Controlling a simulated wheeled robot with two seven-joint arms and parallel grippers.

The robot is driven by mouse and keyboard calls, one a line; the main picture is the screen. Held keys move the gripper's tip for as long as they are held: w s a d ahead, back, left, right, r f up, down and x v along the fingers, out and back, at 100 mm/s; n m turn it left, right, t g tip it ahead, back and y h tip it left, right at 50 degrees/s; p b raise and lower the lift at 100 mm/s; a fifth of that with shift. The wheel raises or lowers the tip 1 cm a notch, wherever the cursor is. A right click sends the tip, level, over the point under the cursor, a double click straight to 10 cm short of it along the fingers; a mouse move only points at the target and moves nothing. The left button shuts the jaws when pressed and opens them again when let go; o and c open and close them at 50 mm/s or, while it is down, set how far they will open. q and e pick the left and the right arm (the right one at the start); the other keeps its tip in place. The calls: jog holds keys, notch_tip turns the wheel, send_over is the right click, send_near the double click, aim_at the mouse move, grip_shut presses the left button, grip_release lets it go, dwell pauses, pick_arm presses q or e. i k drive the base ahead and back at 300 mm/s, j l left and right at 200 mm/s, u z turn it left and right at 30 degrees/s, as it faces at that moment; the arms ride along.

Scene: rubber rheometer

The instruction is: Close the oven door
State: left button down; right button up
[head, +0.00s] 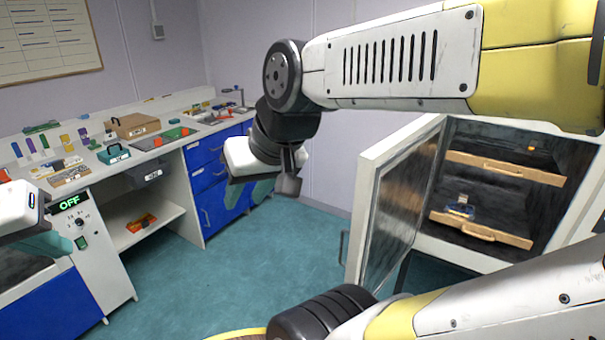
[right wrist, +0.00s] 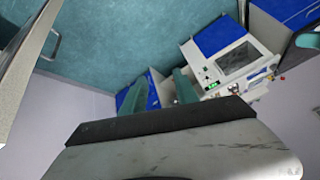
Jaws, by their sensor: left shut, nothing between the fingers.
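The oven (head: 432,248) stands at the right in the head view. Its door (head: 366,210), with a pale frame and a dark glass pane, is swung wide open towards the left. The door handle (head: 343,247) is on the free edge; in the right wrist view a handle (right wrist: 51,46) shows at the left beside the pale door edge (right wrist: 22,62). My right gripper (head: 248,192) is left of the door, apart from it and above the floor, empty, with teal fingers spread. My left gripper (head: 50,245) is at the left edge, partly out of view, shut and empty.
Two wooden-fronted shelves (head: 503,168) sit inside the oven. A control panel (head: 80,222) reading OFF is at the left. A workbench with blue drawers (head: 208,180) and small items runs along the back wall. Teal floor (head: 260,265) lies open between bench and door.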

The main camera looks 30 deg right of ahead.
aim_at(395, 176)
jog(key=i+z, duration=0.15)
jog(key=z, duration=0.3)
jog(key=i+j+z, duration=0.15)
jog(key=z, duration=0.3)
jog(key=i+j+z, duration=0.15)
jog(key=z, duration=0.3)
jog(key=i+j+z, duration=0.1)
jog(key=j+z, duration=0.15)
jog(key=z, duration=0.25)
jog(key=j+z, duration=0.25)
jog(key=z, duration=0.2)
jog(key=i+j+z, duration=0.15)
jog(key=j+z, duration=0.6)
jog(key=j, duration=0.15)
jog(key=k+z, duration=0.15)
